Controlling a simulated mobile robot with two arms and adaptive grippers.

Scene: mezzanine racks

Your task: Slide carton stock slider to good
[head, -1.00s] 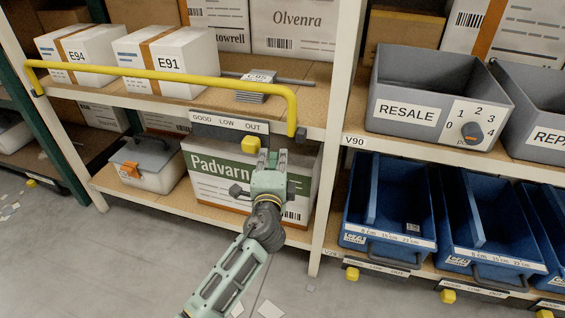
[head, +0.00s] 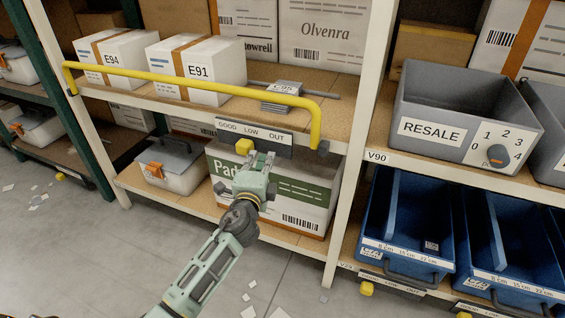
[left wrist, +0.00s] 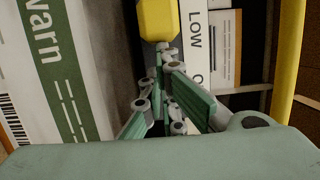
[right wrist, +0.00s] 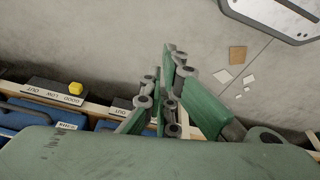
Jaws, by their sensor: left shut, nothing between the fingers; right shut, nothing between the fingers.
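The carton stock slider is a dark strip (head: 270,139) with a white GOOD, LOW, OUT label, on the shelf edge above the Padvarn carton (head: 312,190). Its yellow knob (head: 247,147) sits below about LOW, partly hidden by my gripper; the left wrist view shows the knob (left wrist: 158,20) beside the word LOW. My left gripper (head: 258,160) is shut and empty. Its fingertips are at the knob's OUT side and seem to touch it. My right gripper (right wrist: 168,62) is shut and empty, over the floor, away from this slider.
A yellow rail (head: 190,80) runs above the strip, in front of cartons E94 (head: 115,58) and E91 (head: 197,70). A lidded box (head: 168,170) stands left of the Padvarn carton. At right are a grey RESALE bin (head: 425,105), blue bins (head: 405,240) and similar sliders.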

